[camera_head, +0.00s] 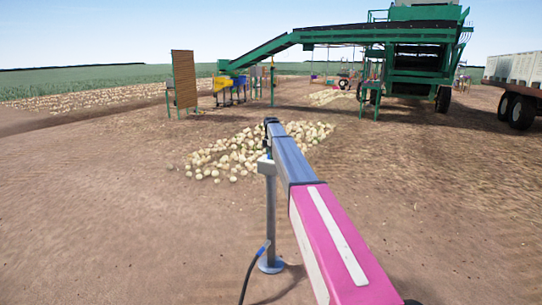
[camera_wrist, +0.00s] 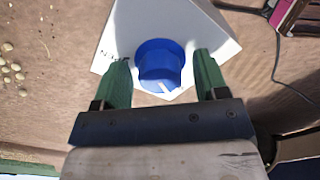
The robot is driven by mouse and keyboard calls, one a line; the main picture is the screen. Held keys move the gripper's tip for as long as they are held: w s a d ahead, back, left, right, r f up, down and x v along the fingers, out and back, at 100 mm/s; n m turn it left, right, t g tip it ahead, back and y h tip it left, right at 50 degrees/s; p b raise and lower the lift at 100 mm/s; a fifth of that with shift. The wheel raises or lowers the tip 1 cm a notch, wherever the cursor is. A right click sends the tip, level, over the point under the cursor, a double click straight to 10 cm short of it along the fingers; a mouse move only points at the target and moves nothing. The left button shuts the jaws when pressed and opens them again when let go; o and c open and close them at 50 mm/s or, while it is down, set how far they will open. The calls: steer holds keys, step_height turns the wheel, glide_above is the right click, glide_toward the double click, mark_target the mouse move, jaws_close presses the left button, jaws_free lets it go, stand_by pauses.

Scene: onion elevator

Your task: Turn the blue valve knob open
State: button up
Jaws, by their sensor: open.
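The blue valve knob (camera_wrist: 161,60) is a round cap on a white box (camera_wrist: 200,22) in the wrist view. A small white mark shows near its lower edge. My gripper (camera_wrist: 162,66) is open, with one green finger on each side of the knob. Gaps show between the fingers and the knob, so it is not clamped. The knob and my fingers cannot be made out there.
A dark hose (camera_head: 248,278) runs from the post's foot. An onion pile (camera_head: 235,155) lies on bare soil behind the post. The green elevator machine (camera_head: 415,60), a brown panel (camera_head: 184,78) and a trailer (camera_head: 515,80) stand farther back. Open soil lies to the left.

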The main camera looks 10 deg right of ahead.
steer(key=c, duration=0.9)
steer(key=shift+c, duration=0.2)
steer(key=m, duration=0.4)
steer(key=shift+m, duration=0.4)
steer(key=m, duration=0.4)
steer(key=shift+m, duration=0.3)
steer(key=m, duration=1)
steer(key=shift+m, duration=2.2)
